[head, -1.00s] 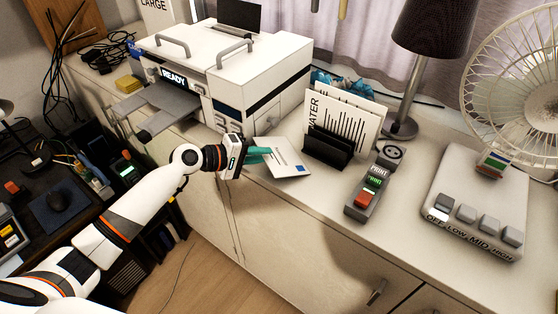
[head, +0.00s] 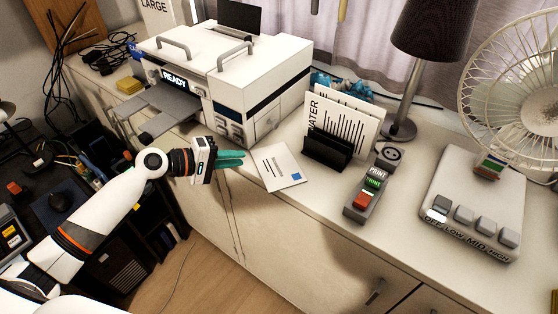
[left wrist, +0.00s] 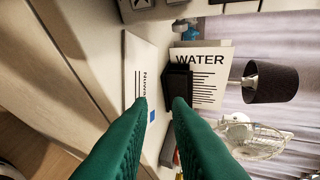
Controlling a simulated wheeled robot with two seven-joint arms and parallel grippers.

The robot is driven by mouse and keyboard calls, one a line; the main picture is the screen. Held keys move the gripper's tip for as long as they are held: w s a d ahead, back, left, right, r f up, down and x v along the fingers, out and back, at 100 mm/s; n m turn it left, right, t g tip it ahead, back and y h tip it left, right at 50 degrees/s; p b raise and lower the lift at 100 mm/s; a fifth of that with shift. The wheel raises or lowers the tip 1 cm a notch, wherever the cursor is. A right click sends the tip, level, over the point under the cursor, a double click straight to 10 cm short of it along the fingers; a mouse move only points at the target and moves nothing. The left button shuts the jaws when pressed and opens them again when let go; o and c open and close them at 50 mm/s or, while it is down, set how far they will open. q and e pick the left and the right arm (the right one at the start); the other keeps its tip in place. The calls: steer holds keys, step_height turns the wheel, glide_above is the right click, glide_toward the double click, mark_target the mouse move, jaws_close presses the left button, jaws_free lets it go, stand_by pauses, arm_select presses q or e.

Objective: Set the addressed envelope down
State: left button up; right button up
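The addressed envelope (head: 279,167) is white with dark printed lines and a blue square. It lies flat on the white cabinet top, in front of the letter holder; it also shows in the left wrist view (left wrist: 139,66). My left gripper (head: 238,158) has green fingers and is just left of the envelope in the head view, apart from it. In the left wrist view its two fingertips (left wrist: 160,103) stand apart with nothing between them. My right gripper is in neither view.
A printer (head: 228,77) reading READY stands behind left. A black holder (head: 327,153) with a WATER letter (head: 341,123), a PRINT button box (head: 370,192), a lamp (head: 402,115) and a fan with its button base (head: 476,203) stand to the right. The cabinet's front edge is near.

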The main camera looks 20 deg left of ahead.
arm_select(q)
steer(key=shift+s+r, duration=0.1)
step_height(320, 180, up, 7)
steer(key=s+a+p, duration=0.2)
steer(key=p, duration=0.3)
steer(key=shift+p, duration=0.35)
steer(key=shift+a, duration=0.1)
